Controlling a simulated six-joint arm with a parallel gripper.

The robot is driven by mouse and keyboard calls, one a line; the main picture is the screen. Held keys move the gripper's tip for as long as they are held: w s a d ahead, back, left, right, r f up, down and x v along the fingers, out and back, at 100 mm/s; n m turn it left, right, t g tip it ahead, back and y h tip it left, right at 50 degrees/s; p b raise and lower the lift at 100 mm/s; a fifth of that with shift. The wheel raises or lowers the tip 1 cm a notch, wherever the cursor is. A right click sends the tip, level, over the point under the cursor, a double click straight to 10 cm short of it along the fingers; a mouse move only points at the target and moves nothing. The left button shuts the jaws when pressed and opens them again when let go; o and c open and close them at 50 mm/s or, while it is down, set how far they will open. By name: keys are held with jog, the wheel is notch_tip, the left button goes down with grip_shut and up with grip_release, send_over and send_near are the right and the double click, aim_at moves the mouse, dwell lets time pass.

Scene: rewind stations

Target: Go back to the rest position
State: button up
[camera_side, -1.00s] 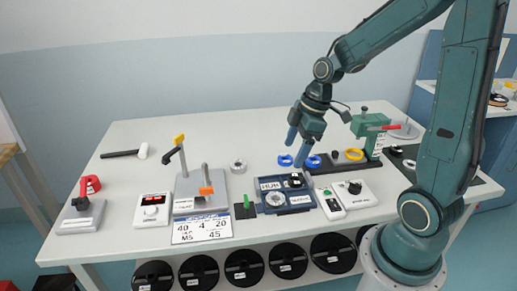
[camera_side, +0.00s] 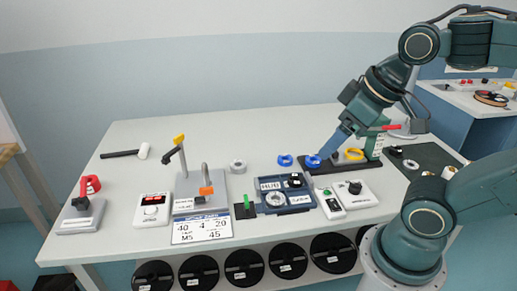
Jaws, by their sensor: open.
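My gripper (camera_side: 329,152) is in the side view, right of the table's middle, at the end of the teal arm. Its blue fingers point down and to the left, close above the blue ring (camera_side: 313,161) on the dark strip. The jaws are open. I cannot tell whether the fingers touch that ring. A second blue ring (camera_side: 285,160) lies to the left and a yellow ring (camera_side: 354,154) to the right. The green stand (camera_side: 374,143) with a red lever is partly hidden behind my arm.
A blue-grey tray (camera_side: 287,212) and a white box with a black knob (camera_side: 357,193) stand in front. A grey clamp stand (camera_side: 190,185), a white dial box (camera_side: 152,210) and a hammer (camera_side: 122,153) are on the left. The table's back middle is clear.

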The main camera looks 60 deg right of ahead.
jog(key=shift+s+r, duration=0.1)
jog(key=shift+s, duration=0.3)
